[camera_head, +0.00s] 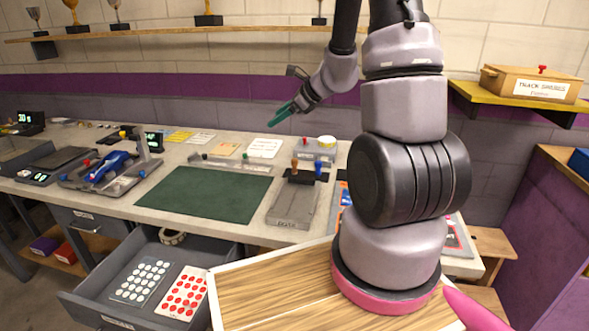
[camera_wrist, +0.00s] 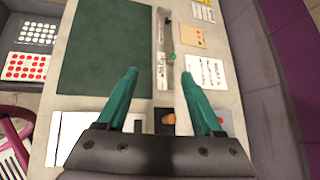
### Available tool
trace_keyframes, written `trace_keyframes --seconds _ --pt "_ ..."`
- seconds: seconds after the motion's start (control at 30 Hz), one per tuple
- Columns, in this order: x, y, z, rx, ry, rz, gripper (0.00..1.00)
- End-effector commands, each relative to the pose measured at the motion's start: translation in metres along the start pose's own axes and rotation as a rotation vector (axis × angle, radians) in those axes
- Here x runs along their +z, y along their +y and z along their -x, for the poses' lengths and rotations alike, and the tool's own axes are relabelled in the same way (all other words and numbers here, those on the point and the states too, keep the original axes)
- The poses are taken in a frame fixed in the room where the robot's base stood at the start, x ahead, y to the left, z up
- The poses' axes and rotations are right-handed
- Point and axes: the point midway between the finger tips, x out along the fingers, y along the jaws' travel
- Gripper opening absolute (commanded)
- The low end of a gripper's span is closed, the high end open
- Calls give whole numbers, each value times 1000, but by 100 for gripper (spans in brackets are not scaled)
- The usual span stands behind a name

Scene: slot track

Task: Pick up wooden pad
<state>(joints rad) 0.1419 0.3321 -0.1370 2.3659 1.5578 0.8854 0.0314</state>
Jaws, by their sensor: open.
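My gripper (camera_head: 282,115) is raised above the workbench, its teal fingers pointing down and left. In the wrist view my gripper (camera_wrist: 159,73) has its two fingers spread wide, with nothing between them. No item is clearly marked as the wooden pad. A small brown wood-coloured piece (camera_head: 294,166) stands at the black back end of a grey plate (camera_head: 291,204); it also shows near the base of the fingers in the wrist view (camera_wrist: 169,118). A flat tan square (camera_head: 226,149) with small dots lies farther back, and also shows in the wrist view (camera_wrist: 191,37).
A dark green mat (camera_head: 205,195) covers the middle of the bench (camera_head: 255,235). A blue car (camera_head: 109,166) sits on a grey fixture at left. An open drawer (camera_head: 205,248) juts out below, holding dotted cards. Along the back lie papers and a long grey strip (camera_head: 231,165).

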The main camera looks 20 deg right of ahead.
Motion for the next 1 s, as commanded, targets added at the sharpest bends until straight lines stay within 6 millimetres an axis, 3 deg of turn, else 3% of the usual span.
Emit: trace_keyframes --seconds 0.03,0.2,0.3,0.4,0.53,0.8,1.0 --pt "-26 -8 -13 -26 25 -94 68" --pt "-99 -27 -41 -136 95 -356 68" --pt "-131 -33 -49 -187 129 -456 68" --pt "-152 -35 -53 -221 150 -515 68" --pt "-162 -38 -62 -236 160 -543 68" --pt "-170 -45 -101 -237 159 -542 68" --pt "-174 -48 -115 -236 158 -542 68"
